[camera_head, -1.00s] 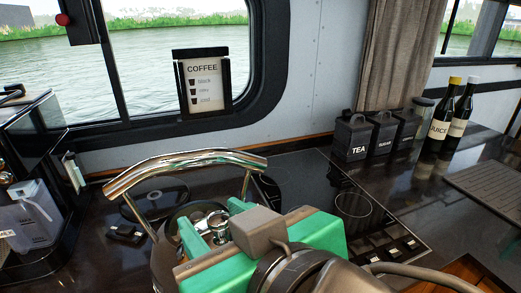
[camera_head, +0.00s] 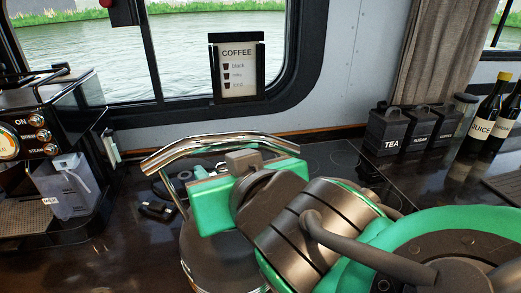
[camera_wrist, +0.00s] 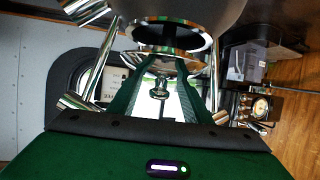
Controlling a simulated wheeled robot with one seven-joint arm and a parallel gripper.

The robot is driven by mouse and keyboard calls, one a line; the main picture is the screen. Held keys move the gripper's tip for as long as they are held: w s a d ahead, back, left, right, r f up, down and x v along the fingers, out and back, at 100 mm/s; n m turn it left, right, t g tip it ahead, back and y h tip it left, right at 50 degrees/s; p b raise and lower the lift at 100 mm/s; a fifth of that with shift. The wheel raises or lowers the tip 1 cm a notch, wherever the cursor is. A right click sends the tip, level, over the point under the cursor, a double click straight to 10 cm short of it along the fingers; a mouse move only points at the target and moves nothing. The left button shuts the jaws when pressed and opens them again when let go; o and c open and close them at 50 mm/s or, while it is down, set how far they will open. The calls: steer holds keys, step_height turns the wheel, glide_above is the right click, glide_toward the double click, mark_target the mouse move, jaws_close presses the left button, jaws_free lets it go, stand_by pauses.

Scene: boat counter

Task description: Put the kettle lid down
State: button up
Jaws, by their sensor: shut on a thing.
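The kettle (camera_head: 215,262) is dark grey with a chrome arched handle (camera_head: 215,143), and stands on the counter under my arm. The wrist view shows the kettle's body (camera_wrist: 190,12) at the top, with its dark round opening (camera_wrist: 158,36) facing me. My gripper (camera_wrist: 165,68) is shut on the kettle lid, with its green fingers either side of the shiny knob (camera_wrist: 158,86). The chrome lid (camera_wrist: 186,66) is close to the opening; I cannot tell whether they touch. In the head view my gripper's green and grey body hides the lid and the kettle's top.
A coffee machine (camera_head: 45,160) stands at the left, with a small dark object (camera_head: 157,210) on the counter between it and the kettle. Dark canisters (camera_head: 388,132) and bottles (camera_head: 483,115) stand at the right. The front left counter is clear.

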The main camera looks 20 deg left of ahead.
steer(key=shift+f, duration=0.6)
steer(key=o, duration=1.3)
steer(key=shift+c, duration=0.2)
steer(key=shift+r, duration=0.15)
steer(key=shift+s+d+r, duration=0.1)
steer(key=shift+s+r, duration=0.05)
steer(key=shift+r, duration=0.45)
steer(key=v, duration=1.1)
steer(key=shift+s+d, duration=0.15)
steer(key=shift+d, duration=0.15)
